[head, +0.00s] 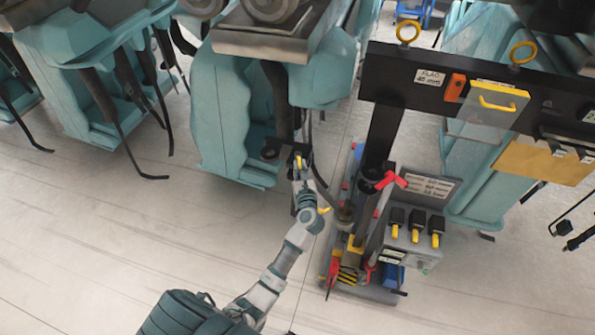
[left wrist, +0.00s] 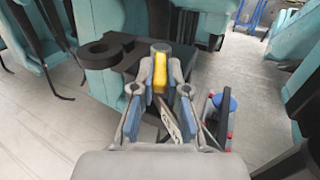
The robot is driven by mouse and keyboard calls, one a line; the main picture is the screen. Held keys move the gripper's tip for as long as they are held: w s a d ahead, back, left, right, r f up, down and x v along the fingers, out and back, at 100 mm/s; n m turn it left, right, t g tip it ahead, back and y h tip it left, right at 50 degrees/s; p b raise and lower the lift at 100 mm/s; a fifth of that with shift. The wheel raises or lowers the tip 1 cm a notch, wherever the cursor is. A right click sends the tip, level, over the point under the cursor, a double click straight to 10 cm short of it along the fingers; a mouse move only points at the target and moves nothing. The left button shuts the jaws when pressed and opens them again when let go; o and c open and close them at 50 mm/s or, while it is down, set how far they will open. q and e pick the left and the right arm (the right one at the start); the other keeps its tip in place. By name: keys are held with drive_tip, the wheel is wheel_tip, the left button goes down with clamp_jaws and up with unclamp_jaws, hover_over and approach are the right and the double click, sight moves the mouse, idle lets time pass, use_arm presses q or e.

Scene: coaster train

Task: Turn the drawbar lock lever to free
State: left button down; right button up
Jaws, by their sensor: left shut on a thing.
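The drawbar (head: 270,152) is a dark bar with a round eye, sticking out low from the teal train car. It also shows in the left wrist view (left wrist: 103,52), with the eye to the left. The lock lever has a yellow handle (left wrist: 160,72), which stands upright beside the drawbar. My left gripper (head: 299,168) reaches the lever from below in the head view. In the left wrist view its two fingers (left wrist: 160,88) are closed around the yellow handle, one on each side. The lever's pivot is mostly hidden. My right gripper is not in view.
A grey wheeled cart (head: 375,285) with a dark post, red handles and yellow-tipped black parts stands close to the right of my left arm. A dark overhead rail (head: 450,80) carries a yellow-handled panel. Teal train cars (head: 225,110) stand behind.

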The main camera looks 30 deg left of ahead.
use_arm(q)
drive_tip(key=shift+w+d+f+n+g+y+b, duration=0.25)
drive_tip(key=shift+d+n+g+y+b, duration=0.1)
drive_tip(key=shift+n+g+y+b, duration=0.45)
drive_tip(key=c, duration=1.2)
unclamp_jaws()
drive_tip(key=shift+w, duration=0.1)
drive_tip(key=v, duration=1.2)
